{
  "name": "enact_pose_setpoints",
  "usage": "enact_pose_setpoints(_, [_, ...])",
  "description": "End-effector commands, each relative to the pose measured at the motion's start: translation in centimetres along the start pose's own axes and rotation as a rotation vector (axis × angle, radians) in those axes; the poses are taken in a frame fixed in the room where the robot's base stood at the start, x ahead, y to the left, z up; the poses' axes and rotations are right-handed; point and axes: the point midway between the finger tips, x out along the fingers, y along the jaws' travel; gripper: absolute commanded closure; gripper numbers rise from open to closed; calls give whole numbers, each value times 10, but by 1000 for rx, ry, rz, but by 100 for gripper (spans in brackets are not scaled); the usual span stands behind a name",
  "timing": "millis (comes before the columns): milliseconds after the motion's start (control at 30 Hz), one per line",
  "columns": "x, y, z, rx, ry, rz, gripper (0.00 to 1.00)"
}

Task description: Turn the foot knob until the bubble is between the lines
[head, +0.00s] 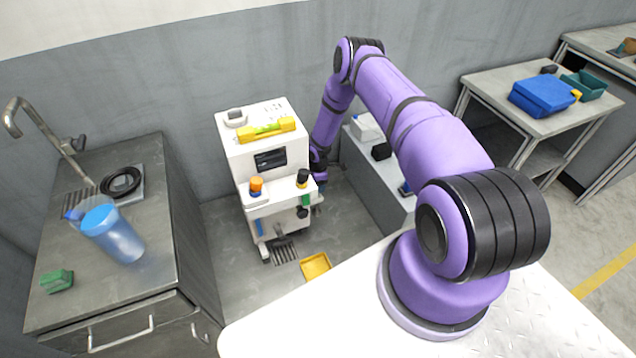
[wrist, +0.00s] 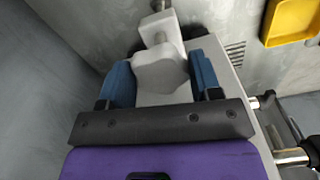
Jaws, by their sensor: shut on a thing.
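The white machine (head: 238,160) stands on the floor by the wall. A yellow spirit level (head: 285,124) with a green vial lies on its top; the bubble and lines are too small to make out. My arm reaches down behind the machine's right side, and my gripper is mostly hidden there in the head view. In the wrist view my gripper (wrist: 162,80) has its two blue fingers closed on either side of a pale grey foot knob (wrist: 160,72). A narrower stem and a metal post run up from the knob.
A sink counter (head: 150,185) with a blue-lidded jug (head: 120,238) stands at left. A low grey cabinet (head: 385,175) is close on the machine's right. A yellow tray (head: 316,266) lies on the floor in front; it also shows in the wrist view (wrist: 292,20).

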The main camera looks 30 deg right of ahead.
Motion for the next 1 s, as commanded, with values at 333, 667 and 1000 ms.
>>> enact_pose_setpoints(333, [1,0,2,110,-1,0,65])
enact_pose_setpoints(667, [1,-1,2,122,-2,-1,65])
enact_pose_setpoints(1000, [1,-1,2,120,-2,-1,16])
